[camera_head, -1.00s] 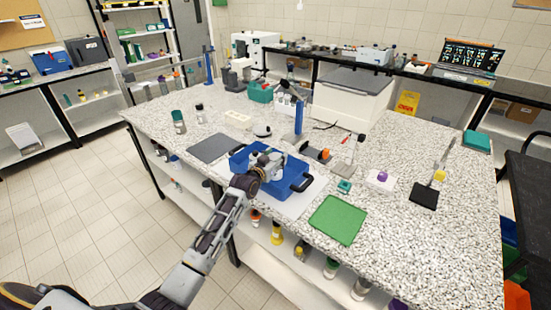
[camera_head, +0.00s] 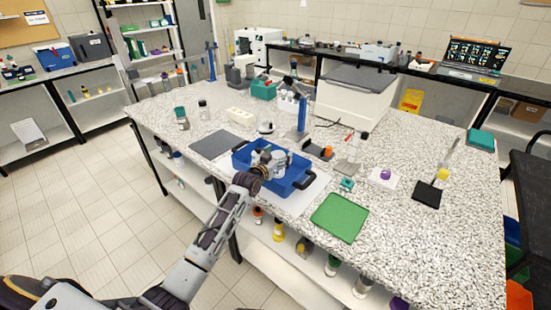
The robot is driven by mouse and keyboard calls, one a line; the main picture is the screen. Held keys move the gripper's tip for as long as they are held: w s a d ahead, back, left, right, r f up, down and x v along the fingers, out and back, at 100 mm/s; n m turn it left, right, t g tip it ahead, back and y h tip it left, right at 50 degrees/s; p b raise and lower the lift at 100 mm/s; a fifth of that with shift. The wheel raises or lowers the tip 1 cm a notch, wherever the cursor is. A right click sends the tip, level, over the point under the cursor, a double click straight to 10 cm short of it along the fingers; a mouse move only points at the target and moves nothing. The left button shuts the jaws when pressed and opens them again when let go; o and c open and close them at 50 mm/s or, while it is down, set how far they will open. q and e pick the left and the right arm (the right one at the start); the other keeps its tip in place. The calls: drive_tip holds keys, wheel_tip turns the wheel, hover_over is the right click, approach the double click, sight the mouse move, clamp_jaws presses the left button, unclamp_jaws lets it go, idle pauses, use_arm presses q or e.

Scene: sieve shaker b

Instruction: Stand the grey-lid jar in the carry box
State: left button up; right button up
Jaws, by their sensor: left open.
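The blue carry box (camera_head: 291,187) stands on the speckled bench, with dark handles at its ends. My left gripper (camera_head: 271,165) is open and reaches over the near left wall into the box. A pale, grey-topped object (camera_head: 281,160), which looks like the grey-lid jar, stands inside the box at the fingers. The gripper partly hides it, and I cannot tell whether the fingers touch it or whether it rests on the box floor. My right gripper is not in view.
A teal-lid jar (camera_head: 181,119) and a small jar (camera_head: 204,111) stand at the back left. A dark grey mat (camera_head: 213,145) lies left of the box, a green mat (camera_head: 340,217) to its right. A blue-post stand (camera_head: 303,116) rises behind.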

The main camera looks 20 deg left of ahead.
use_arm(q)
drive_tip(key=shift+r, duration=0.2)
drive_tip(key=shift+s, duration=0.35)
drive_tip(key=v, duration=1.1)
drive_tip(key=shift+s+b, duration=0.2)
drive_tip(key=shift+b, duration=0.15)
